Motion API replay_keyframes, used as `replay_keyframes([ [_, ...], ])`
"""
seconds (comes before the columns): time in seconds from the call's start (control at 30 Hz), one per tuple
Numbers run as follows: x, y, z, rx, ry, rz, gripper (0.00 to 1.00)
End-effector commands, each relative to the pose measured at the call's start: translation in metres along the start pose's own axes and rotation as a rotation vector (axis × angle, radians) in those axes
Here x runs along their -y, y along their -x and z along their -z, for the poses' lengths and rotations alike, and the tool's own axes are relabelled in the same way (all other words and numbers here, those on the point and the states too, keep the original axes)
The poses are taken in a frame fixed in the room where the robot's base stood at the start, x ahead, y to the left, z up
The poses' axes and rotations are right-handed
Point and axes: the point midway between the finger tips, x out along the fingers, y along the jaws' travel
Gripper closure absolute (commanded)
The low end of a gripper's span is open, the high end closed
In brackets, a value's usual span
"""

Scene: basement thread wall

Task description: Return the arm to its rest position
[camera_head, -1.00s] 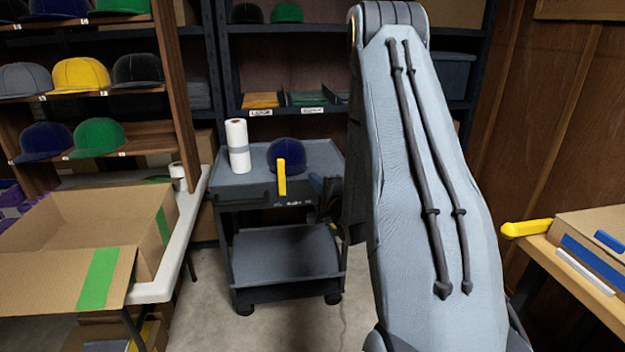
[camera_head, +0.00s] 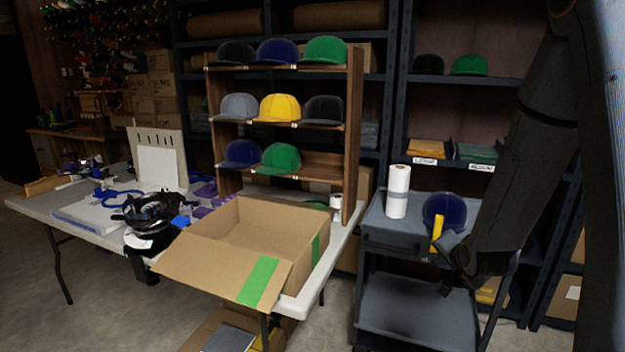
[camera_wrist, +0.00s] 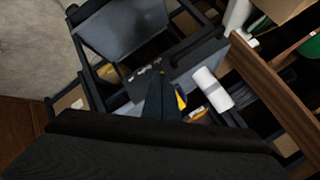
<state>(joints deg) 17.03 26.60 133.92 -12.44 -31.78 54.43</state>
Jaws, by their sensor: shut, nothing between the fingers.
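My arm runs down the right side of the head view. My gripper (camera_head: 452,272) is at its lower end, in front of the grey cart (camera_head: 395,238). In the wrist view my dark gripper fingers (camera_wrist: 160,97) point toward the cart, shut together with nothing held. A navy cap (camera_head: 444,211) sits on the cart top, with an upright yellow piece (camera_head: 437,232) in front of it. Whether my gripper touches the cart cannot be told.
A white roll (camera_head: 398,191) stands on the cart top. An open cardboard box (camera_head: 270,232) sits on the white table (camera_head: 345,235) left of the cart. A wooden rack (camera_head: 354,140) holds several caps. Dark shelving (camera_head: 400,90) stands behind. Bare floor shows at lower left.

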Motion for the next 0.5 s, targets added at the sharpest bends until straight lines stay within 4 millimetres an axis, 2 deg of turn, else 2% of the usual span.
replay_keyframes([
  [0.03, 0.004, 0.018, -0.014, 0.047, 0.08, -0.046, 1.0],
  [0.07, 0.004, 0.028, -0.024, 0.081, 0.132, -0.078, 1.0],
  [0.17, -0.002, 0.066, -0.057, 0.207, 0.304, -0.172, 1.0],
  [0.3, -0.013, 0.13, -0.104, 0.414, 0.538, -0.267, 1.0],
  [0.5, -0.032, 0.219, -0.155, 0.702, 0.803, -0.318, 1.0],
])
